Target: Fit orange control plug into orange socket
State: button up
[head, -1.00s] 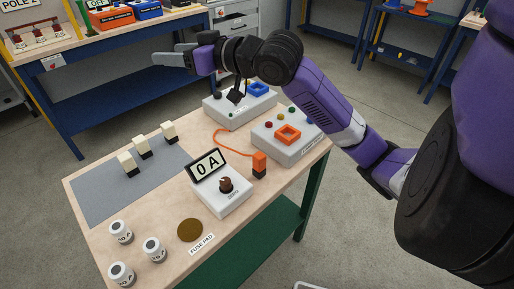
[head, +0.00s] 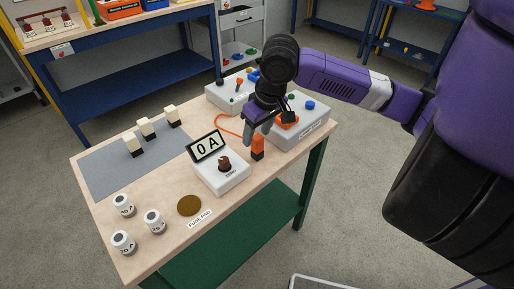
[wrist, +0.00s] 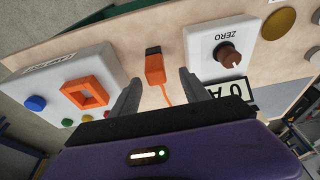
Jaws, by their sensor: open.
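The orange control plug (head: 257,146) with a black lower end stands on the table beside the white meter box, its orange cord running back. In the wrist view the plug (wrist: 154,66) lies between and beyond the two fingers. The orange socket (wrist: 85,93) is a square frame on a light grey box; in the head view the socket (head: 287,120) is partly hidden by my arm. My gripper (head: 254,134) points down just above and behind the plug, open and empty. In the wrist view my gripper (wrist: 159,85) has its fingers apart, one on each side of the cord.
The meter box (head: 222,172) with a knob and a "0 A" display stands close to the plug's left. A second grey box (head: 228,97) is behind. Several white fuses (head: 154,221) and a brown pad (head: 189,205) are at the front left. A grey mat (head: 115,170) holds cream blocks.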

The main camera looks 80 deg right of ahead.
aim_at(255, 144)
jog(key=shift+s+d+x, duration=0.1)
jog(key=shift+x, duration=1.4)
jog(key=shift+s+d+x, duration=0.1)
jog(key=shift+d+x, duration=0.05)
jog(key=shift+x, duration=1.35)
grip_shut()
